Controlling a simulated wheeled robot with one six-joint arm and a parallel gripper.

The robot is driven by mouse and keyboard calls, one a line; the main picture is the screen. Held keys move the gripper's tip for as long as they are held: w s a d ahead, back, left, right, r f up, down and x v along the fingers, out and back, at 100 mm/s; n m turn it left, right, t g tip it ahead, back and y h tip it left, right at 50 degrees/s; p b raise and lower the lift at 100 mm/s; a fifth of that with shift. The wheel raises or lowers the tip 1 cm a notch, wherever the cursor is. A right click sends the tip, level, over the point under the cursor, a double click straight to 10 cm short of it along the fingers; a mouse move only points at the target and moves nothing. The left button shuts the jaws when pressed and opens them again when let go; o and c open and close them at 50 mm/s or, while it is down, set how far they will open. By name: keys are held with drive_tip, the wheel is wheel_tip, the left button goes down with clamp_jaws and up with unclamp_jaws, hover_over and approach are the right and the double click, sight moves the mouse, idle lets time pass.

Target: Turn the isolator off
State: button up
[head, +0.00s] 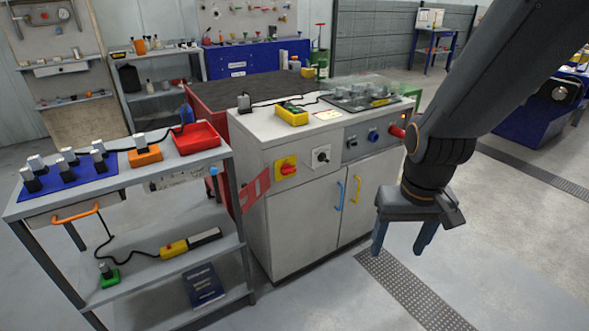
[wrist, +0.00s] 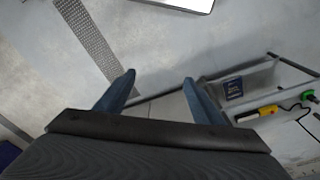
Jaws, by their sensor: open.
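The isolator (head: 286,168) is a red rotary handle on a yellow plate, on the front panel of the grey cabinet (head: 290,235), left of a black-and-white switch (head: 321,156). I cannot tell its exact setting at this size. My gripper (head: 402,250) hangs to the right of the cabinet in the head view, pointing down, well apart from the isolator. Its blue fingers are spread with nothing between them. The wrist view also shows the open fingers (wrist: 158,85) over the floor; the isolator does not show there.
A grey shelf cart (head: 150,250) stands left of the cabinet, with chargers and a red tray (head: 197,138) on top. A red tag (head: 255,190) sits at the cabinet's left edge. Floor in front is clear.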

drive_tip(key=w+a+f+n+t+b, duration=0.1)
drive_tip(key=w+f+t, duration=0.15)
drive_tip(key=w, duration=0.65)
drive_tip(key=w+a+f+n+t+b, duration=0.1)
drive_tip(key=w+a+f+t, duration=0.15)
drive_tip(key=w, duration=0.55)
drive_tip(key=n+t+y+b, duration=0.4)
drive_tip(key=n+t+y, duration=0.1)
drive_tip(key=t+y, duration=0.5)
approach(290, 173)
drive_tip(key=w+g, duration=0.1)
drive_tip(key=w, duration=0.1)
drive_tip(key=shift+m, duration=0.3)
drive_tip(key=shift+s+a+r+p+x, duration=0.1)
drive_tip(key=shift+r+x, duration=0.05)
drive_tip(key=shift+x, duration=1.05)
drive_tip(key=shift+s+a+r+p+x, duration=0.1)
drive_tip(key=shift+r+p+x, duration=0.05)
drive_tip(key=shift+x, duration=1.05)
drive_tip(key=shift+a+r+p+x, duration=0.1)
drive_tip(key=shift+a+r+x, duration=0.05)
drive_tip(key=shift+x, duration=1.05)
drive_tip(key=c, duration=1)
drive_tip(key=shift+c, duration=0.2)
